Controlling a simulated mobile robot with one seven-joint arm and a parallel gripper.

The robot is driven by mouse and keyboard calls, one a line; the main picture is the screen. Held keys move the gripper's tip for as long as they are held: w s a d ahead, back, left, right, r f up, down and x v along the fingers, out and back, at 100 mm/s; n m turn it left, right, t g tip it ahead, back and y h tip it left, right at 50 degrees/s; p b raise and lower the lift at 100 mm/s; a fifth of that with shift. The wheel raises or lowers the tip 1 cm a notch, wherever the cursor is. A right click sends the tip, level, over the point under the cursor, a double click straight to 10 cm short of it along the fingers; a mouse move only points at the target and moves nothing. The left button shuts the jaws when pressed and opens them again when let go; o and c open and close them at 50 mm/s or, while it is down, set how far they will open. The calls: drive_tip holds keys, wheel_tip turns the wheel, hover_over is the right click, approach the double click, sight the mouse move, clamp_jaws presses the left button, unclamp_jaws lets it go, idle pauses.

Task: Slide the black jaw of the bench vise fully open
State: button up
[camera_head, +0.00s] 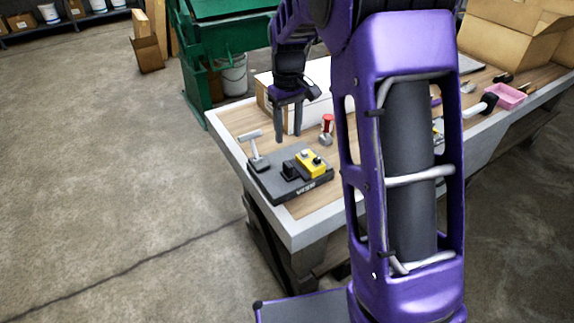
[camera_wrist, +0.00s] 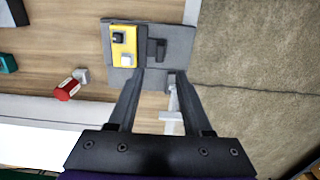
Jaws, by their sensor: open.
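The bench vise is a dark grey base plate (camera_head: 272,187) near the workbench's left corner, also in the wrist view (camera_wrist: 180,40). It bears a yellow block (camera_head: 312,164) with knobs, also in the wrist view (camera_wrist: 123,55). The black jaw (camera_head: 290,170) sits close beside the yellow block; the wrist view shows it too (camera_wrist: 157,50). A pale grey T-shaped handle (camera_head: 254,141) rises at the plate's left end; in the wrist view it (camera_wrist: 173,118) appears between my fingers. My gripper (camera_head: 288,138) is open and empty, pointing down above and behind the vise; it looks apart from it.
A red-topped grey item (camera_head: 327,124) stands right of the vise. A white box (camera_head: 315,92) lies behind my gripper. A pink tray (camera_head: 505,96) and cardboard box (camera_head: 510,30) are farther right. Open floor (camera_head: 110,180) lies left of the bench.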

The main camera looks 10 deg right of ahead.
sight(287, 164)
wheel_tip(287, 164, down, 12)
drive_tip(key=shift+r+b, duration=0.1)
drive_tip(key=shift+b, duration=0.3)
drive_tip(key=shift+c, duration=0.2)
clamp_jaws()
drive_tip(key=shift+a, duration=0.1)
idle(1.0)
